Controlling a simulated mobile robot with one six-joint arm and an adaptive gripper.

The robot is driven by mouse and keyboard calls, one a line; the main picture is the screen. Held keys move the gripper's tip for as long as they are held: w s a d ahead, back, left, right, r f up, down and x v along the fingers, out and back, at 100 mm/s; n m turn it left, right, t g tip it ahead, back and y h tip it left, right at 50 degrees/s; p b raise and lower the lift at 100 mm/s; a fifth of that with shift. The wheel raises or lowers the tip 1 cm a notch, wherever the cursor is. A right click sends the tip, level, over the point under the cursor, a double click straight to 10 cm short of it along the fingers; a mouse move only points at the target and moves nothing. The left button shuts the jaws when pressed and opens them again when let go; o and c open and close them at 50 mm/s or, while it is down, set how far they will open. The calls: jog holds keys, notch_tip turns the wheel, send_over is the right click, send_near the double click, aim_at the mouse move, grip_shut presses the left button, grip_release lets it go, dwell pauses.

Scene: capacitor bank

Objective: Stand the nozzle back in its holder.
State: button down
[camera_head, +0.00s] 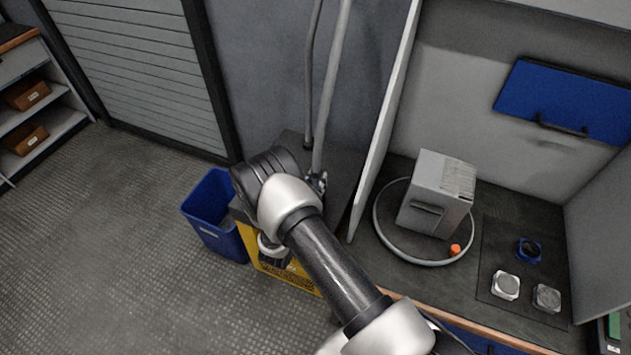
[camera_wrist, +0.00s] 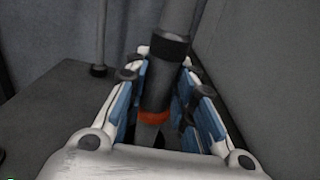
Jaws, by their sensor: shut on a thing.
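The nozzle (camera_wrist: 157,88) is a dark grey tube with a black collar and an orange ring near its lower end. In the wrist view it stands between the blue-padded fingers of my gripper (camera_wrist: 160,80), which is shut on it. In the head view a grey tube (camera_head: 333,90) runs up from my gripper (camera_head: 318,182), which is mostly hidden behind my arm. The nozzle's lower end is hidden between the fingers. I cannot make out the holder in either view.
A thin upright pipe (camera_head: 311,75) with a dark foot stands left of the tube; it also shows in the wrist view (camera_wrist: 99,35). A pale partition (camera_head: 388,115) rises to the right. A grey box (camera_head: 437,190) sits beyond it. A blue bin (camera_head: 207,205) stands on the floor left.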

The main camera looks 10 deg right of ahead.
jog(key=c, duration=1.3)
grip_release()
jog(key=shift+s+a, duration=0.1)
jog(key=v, duration=1.1)
jog(key=shift+s+a, duration=0.2)
jog(key=shift+s, duration=0.15)
